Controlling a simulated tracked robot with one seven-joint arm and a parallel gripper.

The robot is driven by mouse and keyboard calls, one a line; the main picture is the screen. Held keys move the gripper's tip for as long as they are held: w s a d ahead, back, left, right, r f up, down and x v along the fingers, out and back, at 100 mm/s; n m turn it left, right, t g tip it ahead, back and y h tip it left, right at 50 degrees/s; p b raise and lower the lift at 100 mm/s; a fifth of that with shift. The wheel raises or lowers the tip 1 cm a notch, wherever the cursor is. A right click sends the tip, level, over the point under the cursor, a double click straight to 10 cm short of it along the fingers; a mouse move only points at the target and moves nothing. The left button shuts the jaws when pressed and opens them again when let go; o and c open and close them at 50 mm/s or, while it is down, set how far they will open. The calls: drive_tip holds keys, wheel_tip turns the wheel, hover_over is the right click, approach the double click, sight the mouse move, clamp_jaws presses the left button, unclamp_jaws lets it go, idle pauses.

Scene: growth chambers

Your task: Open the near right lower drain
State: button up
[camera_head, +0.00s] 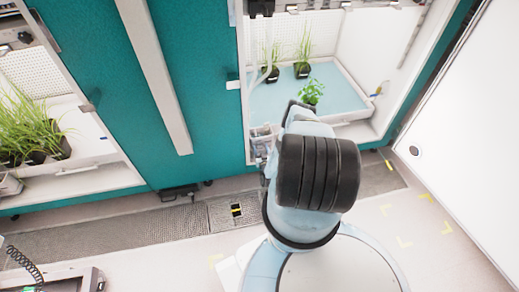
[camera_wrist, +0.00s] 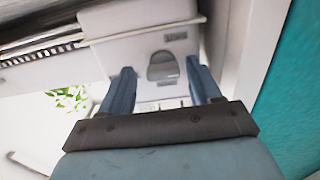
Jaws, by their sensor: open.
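A grey rounded knob or lever (camera_wrist: 162,66) sits on a white box (camera_wrist: 130,48) in the wrist view, with small printed labels above and below it. It may be the drain control, but I cannot read the labels. My gripper (camera_wrist: 160,74) is open, one finger to each side of the grey knob in the picture. I cannot tell how far the fingertips are from the box or whether they touch it. In the head view, a small pale fitting (camera_head: 262,140) shows at the right chamber's lower left corner, beside my arm, which hides my gripper there.
Floor grating (camera_head: 120,232) runs in front.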

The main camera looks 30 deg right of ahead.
drive_tip(key=shift+a, duration=0.15)
drive_tip(key=shift+c, duration=0.9)
drive_tip(key=c, duration=0.9)
drive_tip(key=shift+o, duration=0.2)
